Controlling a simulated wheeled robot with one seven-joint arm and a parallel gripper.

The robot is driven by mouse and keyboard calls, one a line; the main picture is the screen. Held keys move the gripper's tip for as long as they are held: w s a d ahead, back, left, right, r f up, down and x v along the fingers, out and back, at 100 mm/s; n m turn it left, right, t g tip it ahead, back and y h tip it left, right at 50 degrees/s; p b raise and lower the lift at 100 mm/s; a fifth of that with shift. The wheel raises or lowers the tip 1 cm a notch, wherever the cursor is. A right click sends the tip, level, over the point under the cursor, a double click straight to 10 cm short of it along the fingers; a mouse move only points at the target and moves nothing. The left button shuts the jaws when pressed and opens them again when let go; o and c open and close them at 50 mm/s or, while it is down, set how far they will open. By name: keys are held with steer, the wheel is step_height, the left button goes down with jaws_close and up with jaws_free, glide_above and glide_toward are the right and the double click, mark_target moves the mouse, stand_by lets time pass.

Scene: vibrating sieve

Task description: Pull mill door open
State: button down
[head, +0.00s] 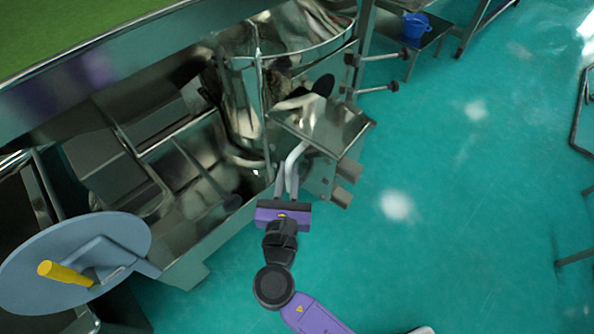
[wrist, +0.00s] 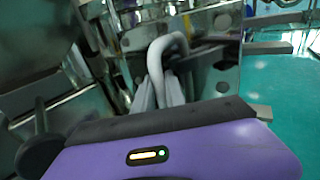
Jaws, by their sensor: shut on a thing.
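The mill door appears to be the shiny metal panel (head: 345,125) at the front of the steel machine, in the upper middle of the head view. A pale grey bent handle (head: 298,153) is on it. My gripper (head: 287,178) is shut on the handle, its two grey fingers around the lower part. In the wrist view the handle (wrist: 172,44) curves up from between my fingers (wrist: 155,95), in front of the reflective metal panel (wrist: 215,70). How far the door stands open I cannot tell.
A round steel drum (head: 240,95) stands behind the door. Two knobbed rods (head: 378,89) stick out at right. At lower left is a grey disc (head: 70,255) with a yellow handle (head: 62,273). A blue bucket (head: 415,26) sits on a far table.

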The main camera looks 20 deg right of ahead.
steer(key=shift+w+a, duration=0.2)
steer(key=shift+a, duration=0.1)
steer(key=c, duration=1.4)
jaws_free()
steer(key=shift+s, duration=0.15)
steer(key=p+v, duration=0.1)
steer(key=v, duration=0.6)
steer(key=shift+s+a, duration=0.2)
